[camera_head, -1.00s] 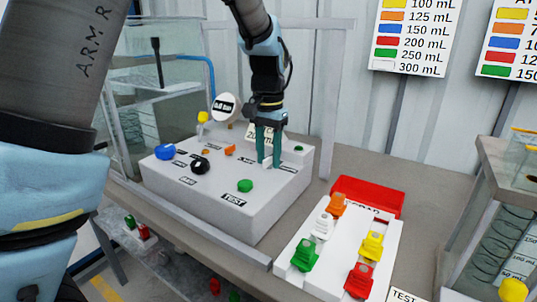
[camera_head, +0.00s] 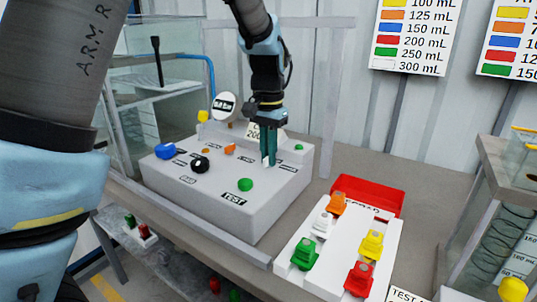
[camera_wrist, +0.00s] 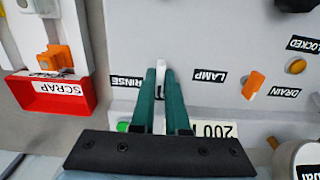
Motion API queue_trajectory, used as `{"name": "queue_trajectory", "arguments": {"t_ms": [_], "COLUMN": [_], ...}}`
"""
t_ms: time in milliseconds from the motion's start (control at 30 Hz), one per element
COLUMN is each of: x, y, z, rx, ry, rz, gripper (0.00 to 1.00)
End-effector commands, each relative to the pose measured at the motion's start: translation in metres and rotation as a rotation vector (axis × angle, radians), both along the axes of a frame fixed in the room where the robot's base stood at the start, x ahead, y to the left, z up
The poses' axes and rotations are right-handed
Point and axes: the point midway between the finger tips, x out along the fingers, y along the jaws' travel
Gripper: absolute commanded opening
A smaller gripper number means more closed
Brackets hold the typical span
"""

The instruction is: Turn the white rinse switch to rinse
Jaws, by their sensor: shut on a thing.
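The white rinse switch (camera_head: 265,161) is on the top of the grey control box (camera_head: 222,208). In the wrist view the switch (camera_wrist: 161,65) shows between the RINSE label (camera_wrist: 126,82) and the LAMP label (camera_wrist: 209,76). My gripper (camera_head: 269,162) points down at it with its teal fingers. In the wrist view my gripper (camera_wrist: 161,75) is shut on the switch, with the white end showing past the fingertips. The fingers hide the rest, so I cannot tell its exact setting.
The box also carries a black knob (camera_head: 200,165), an orange switch (camera_head: 230,148), a green button (camera_head: 245,185) and a blue knob (camera_head: 165,151). A red scrap bin (camera_head: 368,195) and a white tray (camera_head: 300,250) with coloured pieces stand to the right.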

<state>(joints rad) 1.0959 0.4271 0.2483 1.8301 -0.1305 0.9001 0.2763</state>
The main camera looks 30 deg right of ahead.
Motion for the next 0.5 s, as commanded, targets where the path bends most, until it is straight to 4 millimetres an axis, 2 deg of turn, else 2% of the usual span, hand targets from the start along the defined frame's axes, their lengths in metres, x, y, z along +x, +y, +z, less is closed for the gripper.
{"name": "queue_trajectory", "arguments": {"t_ms": [267, 500], "x": [0.0001, 0.0005], "y": [0.0, -0.0001], "z": [0.0005, 0.0008], "rx": [0.0, -0.001], "ry": [0.001, 0.001], "rz": [-0.029, -0.153], "gripper": [0.0, 0.0]}}
